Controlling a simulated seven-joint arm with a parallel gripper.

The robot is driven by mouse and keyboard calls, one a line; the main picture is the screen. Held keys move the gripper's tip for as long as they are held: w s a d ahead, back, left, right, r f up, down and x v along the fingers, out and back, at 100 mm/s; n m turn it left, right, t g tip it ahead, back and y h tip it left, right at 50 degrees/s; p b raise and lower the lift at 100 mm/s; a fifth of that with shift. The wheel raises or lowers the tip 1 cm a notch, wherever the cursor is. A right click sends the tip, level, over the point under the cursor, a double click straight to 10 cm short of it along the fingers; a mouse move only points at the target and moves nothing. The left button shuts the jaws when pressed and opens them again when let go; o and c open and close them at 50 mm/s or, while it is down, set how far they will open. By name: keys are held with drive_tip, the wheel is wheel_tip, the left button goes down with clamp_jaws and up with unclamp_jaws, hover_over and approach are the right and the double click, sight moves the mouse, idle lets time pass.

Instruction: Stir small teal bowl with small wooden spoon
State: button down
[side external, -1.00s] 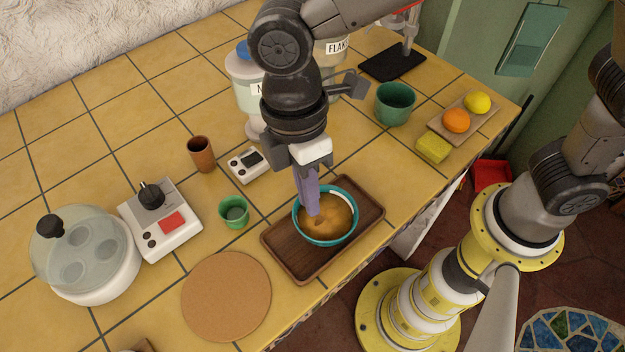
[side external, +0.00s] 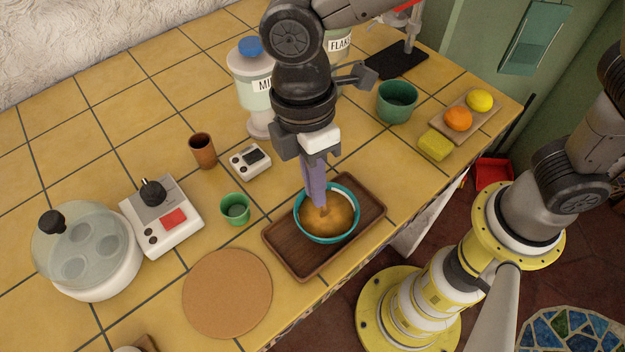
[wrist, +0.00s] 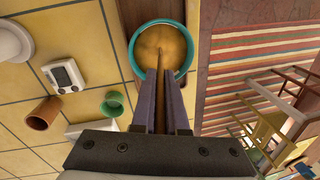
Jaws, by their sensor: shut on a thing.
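The small teal bowl (side external: 356,215) holds a brown-orange filling and sits on a dark wooden tray (side external: 290,255). It also shows in the wrist view (wrist: 137,62). My gripper (side external: 318,200) points down into the bowl. Its purple fingers are close together in the wrist view (wrist: 160,102), shut on the thin brown handle of the small wooden spoon (wrist: 158,85). The spoon's lower end is at the filling; its bowl end is hidden in it.
A green cup (side external: 236,208), a cork mat (side external: 227,293) and a small white timer-like device (side external: 250,161) lie left of the tray. A brown cup (side external: 203,151) and a lidded jar (side external: 252,85) stand behind. A larger green pot (side external: 397,102) and yellow sponge (side external: 436,145) are at the right.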

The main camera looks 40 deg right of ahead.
drive_tip(key=shift+w+a+r, duration=0.1)
drive_tip(key=shift+w+r, duration=0.05)
drive_tip(key=shift+r, duration=0.8)
drive_tip(key=shift+w+a+r, duration=0.1)
drive_tip(key=shift+w+r, duration=0.1)
drive_tip(key=shift+r, duration=0.75)
drive_tip(key=shift+w+a+r, duration=0.1)
drive_tip(key=shift+w+r, duration=0.05)
drive_tip(key=shift+r, duration=2.65)
